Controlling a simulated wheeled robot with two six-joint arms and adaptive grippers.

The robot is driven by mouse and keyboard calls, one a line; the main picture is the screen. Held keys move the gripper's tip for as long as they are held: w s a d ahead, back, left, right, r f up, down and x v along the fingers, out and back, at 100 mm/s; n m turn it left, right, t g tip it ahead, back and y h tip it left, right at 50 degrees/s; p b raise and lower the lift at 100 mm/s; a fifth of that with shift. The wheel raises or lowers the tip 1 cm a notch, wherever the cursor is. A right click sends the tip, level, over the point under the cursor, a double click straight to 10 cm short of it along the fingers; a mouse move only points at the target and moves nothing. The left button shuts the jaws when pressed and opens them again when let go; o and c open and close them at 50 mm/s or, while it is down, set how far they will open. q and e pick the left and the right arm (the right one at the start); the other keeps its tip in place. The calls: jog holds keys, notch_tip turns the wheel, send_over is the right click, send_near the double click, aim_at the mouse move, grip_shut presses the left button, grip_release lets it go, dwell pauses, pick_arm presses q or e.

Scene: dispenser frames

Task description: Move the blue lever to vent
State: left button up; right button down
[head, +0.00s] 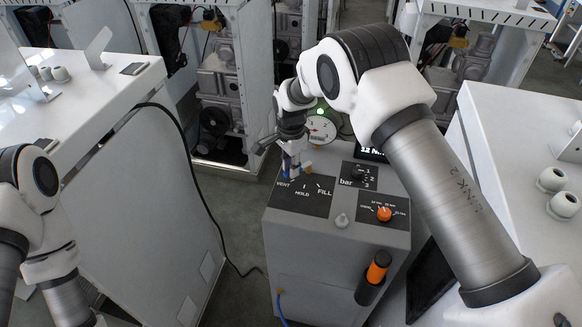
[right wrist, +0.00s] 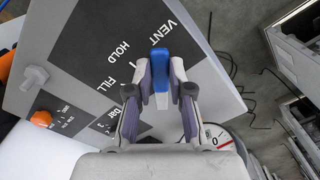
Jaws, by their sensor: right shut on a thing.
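The blue lever (right wrist: 161,64) sits between the two fingers of my right gripper (right wrist: 160,82) in the right wrist view. The fingers are shut on it from both sides. Its blue end is nearest the word VENT on the black label plate (right wrist: 95,45), with HOLD and FILL farther off. I cannot tell whether it is exactly at the vent mark. In the head view my right gripper (head: 292,165) reaches down over the VENT side of the plate (head: 318,203), mostly covering the lever. Only my left arm's links show; its gripper is out of view.
The grey dispenser cabinet (head: 330,270) carries a pressure gauge (head: 321,130), a bar selector knob (head: 358,175), an orange knob (head: 384,213) and a small grey knob (head: 342,220). An orange-topped handle (head: 376,271) hangs on its front. White cabinets (head: 130,200) stand at both sides.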

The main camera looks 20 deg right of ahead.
jog(key=shift+d+f, duration=0.1)
jog(key=shift+f, duration=0.05)
jog(key=c, duration=1.1)
grip_release()
jog(key=shift+o, duration=0.3)
jog(key=shift+w+d+f, duration=0.1)
jog(key=shift+w+d, duration=0.05)
jog(key=shift+d, duration=0.1)
notch_tip(320, 180, up, 12)
